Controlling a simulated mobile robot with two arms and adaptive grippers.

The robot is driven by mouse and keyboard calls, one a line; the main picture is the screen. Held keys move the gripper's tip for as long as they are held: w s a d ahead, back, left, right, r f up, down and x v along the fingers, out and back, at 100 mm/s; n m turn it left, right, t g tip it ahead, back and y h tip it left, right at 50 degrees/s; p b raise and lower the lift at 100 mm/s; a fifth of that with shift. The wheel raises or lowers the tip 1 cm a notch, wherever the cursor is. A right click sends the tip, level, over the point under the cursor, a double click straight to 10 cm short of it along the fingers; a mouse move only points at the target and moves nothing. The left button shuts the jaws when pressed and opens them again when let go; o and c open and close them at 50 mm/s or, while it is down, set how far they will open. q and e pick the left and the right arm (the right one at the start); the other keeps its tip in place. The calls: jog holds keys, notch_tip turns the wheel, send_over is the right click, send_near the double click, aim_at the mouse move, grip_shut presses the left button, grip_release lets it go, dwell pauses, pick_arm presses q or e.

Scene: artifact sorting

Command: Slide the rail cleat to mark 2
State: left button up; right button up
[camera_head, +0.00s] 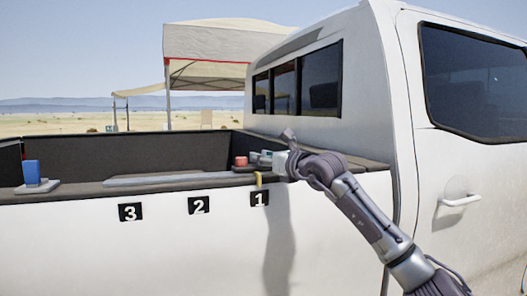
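Three black plates with white numbers sit on the white truck's side below the bed rail: mark 3 (130,212), mark 2 (199,205) and mark 1 (259,198). A small yellow piece (258,179) hangs over the rail just above mark 1; it may be part of the rail cleat, but it is too small to tell. My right gripper (283,152) is at the rail, just right of and above the yellow piece. The wrist partly hides the fingers, so I cannot tell whether they are open or touch anything. My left gripper is not in view.
A blue block (32,173) stands on a grey pad (37,187) at the rail's left end. A long grey strip (165,179) lies along the rail. A red round item (241,161) sits near my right gripper. The truck cab (380,100) rises at right.

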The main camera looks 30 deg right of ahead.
grip_shut()
dwell(0.4)
